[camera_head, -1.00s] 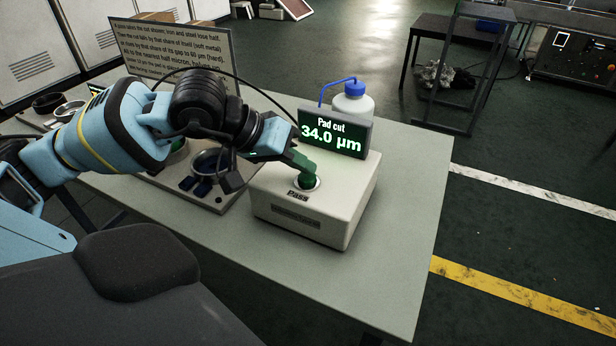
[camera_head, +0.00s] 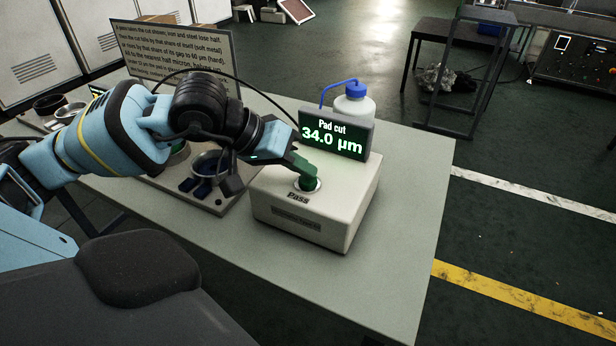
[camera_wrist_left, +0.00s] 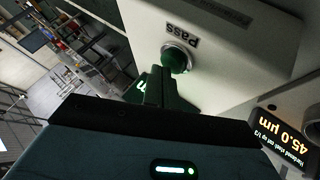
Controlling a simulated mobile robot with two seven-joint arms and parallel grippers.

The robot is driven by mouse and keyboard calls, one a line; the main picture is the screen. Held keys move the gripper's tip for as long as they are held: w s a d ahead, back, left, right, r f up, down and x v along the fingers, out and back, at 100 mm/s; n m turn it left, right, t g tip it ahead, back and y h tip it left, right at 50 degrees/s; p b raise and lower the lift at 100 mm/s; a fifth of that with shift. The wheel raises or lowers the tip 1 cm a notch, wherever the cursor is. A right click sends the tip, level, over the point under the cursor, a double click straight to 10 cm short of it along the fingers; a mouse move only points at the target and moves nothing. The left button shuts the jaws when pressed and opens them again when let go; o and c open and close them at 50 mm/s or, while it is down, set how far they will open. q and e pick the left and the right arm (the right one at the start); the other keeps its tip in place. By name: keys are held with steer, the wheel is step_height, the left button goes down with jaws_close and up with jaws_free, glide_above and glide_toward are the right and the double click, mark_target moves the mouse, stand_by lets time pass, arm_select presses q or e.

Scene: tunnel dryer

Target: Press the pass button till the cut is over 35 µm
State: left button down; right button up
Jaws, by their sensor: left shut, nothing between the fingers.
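The white pass box (camera_head: 345,217) stands on the table, with the round green pass button (camera_head: 309,185) in a light ring on its top. The pad cut display (camera_head: 335,137) behind it reads 34.0 µm. My left gripper (camera_head: 307,174) is shut and empty, its fingertips pointing down right over the button and hiding part of it. In the left wrist view the green button (camera_wrist_left: 177,58) shows just beyond the shut fingers (camera_wrist_left: 172,80). I cannot tell whether the tips touch it. My right gripper is not in view.
A white bottle with a blue cap (camera_head: 354,103) stands behind the display. A text board (camera_head: 178,55) and a fixture plate (camera_head: 212,198) are at left. The table's front right (camera_head: 400,230) is clear.

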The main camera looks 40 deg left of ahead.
mark_target(301, 180)
arm_select(q)
steer(key=shift+f+b, duration=0.3)
steer(key=shift+b, duration=0.05)
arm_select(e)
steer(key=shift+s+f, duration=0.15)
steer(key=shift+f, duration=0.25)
arm_select(q)
steer(key=shift+r, duration=0.1)
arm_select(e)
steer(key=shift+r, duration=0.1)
arm_select(q)
steer(key=shift+r+p, duration=0.5)
steer(key=shift+r, duration=0.3)
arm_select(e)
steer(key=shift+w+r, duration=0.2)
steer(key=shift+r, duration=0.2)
arm_select(q)
steer(key=shift+r, duration=0.1)
